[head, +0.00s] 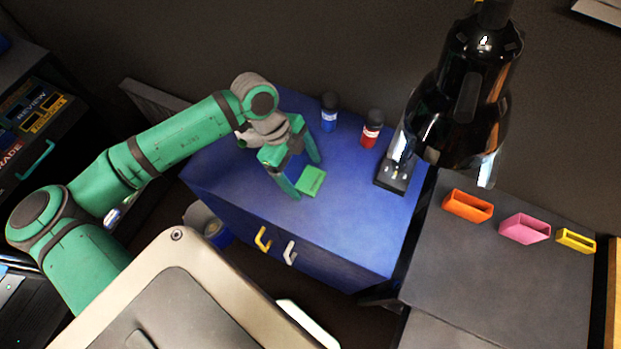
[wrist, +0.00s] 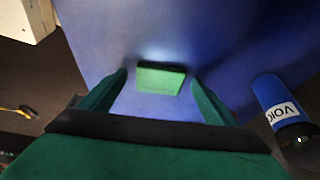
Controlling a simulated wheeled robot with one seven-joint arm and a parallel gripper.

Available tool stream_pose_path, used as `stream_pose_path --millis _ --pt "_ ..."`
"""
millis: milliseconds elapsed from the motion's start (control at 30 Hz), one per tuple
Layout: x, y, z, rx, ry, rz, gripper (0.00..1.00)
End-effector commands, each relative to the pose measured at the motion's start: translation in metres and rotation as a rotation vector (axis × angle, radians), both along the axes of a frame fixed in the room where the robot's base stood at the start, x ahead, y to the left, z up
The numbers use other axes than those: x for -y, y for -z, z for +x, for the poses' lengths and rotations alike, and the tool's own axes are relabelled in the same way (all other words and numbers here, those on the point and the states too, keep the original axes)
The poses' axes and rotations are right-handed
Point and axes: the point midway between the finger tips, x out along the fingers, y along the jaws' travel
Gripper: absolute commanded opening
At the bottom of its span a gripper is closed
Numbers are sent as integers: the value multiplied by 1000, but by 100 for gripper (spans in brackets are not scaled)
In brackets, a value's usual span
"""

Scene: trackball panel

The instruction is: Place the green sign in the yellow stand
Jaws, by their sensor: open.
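The green sign (head: 310,181) is a small flat block on the blue cabinet top. It also shows in the wrist view (wrist: 160,78), ahead of and between my fingers. My gripper (head: 305,178) is open and empty, with one finger on each side of the sign in the head view. In the wrist view my gripper (wrist: 160,85) has its fingers well apart; I cannot tell if either touches the sign. The yellow stand (head: 576,240) is an open box on the grey surface at the far right, beyond the pink stand.
An orange stand (head: 467,206) and a pink stand (head: 525,229) sit left of the yellow one. A blue bottle (head: 329,112), a red bottle (head: 371,129) and a large black machine (head: 463,95) stand behind. The blue cabinet (head: 370,220) has clear room at its front right.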

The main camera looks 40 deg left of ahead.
Motion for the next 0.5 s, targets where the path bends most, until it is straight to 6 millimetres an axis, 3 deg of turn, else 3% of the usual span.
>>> stream_pose_path --millis 200,367,500 --pt "0 0 0 0 0 0 80" --pt "0 0 0 0 0 0 42" --pt "0 0 0 0 0 0 36"
